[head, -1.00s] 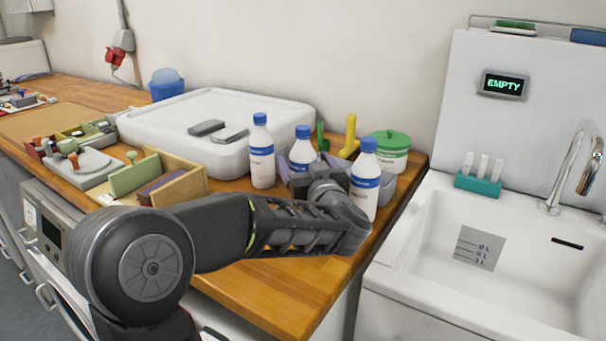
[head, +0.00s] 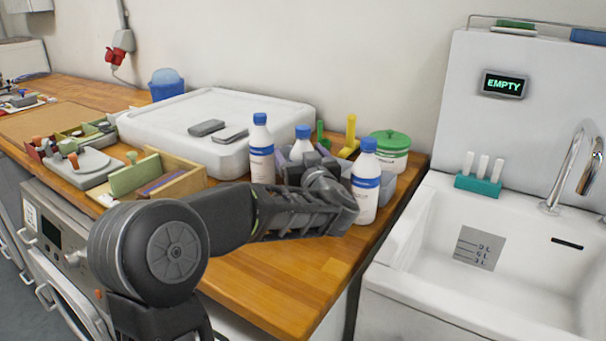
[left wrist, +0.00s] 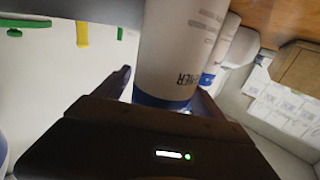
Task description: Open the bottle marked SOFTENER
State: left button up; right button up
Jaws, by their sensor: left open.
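Three white bottles with blue caps stand on the wooden counter: a left one (head: 261,150), a middle one (head: 302,145) and a right one (head: 367,185). The head view is too small to read their labels. My left gripper (head: 314,163) is in front of the middle bottle and hides its lower part. In the left wrist view a white bottle (left wrist: 180,45) with a blue band lies between the open fingers (left wrist: 165,88). Its label shows partial lettering that seems to end in "NER". Contact with the fingers cannot be told. My right gripper is out of view.
A green-lidded tub (head: 390,150) and a yellow-handled tool (head: 350,135) stand behind the bottles. A sink (head: 500,230) is right of the counter edge.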

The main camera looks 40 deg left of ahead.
pick_arm(q)
grip_shut()
dwell(0.8)
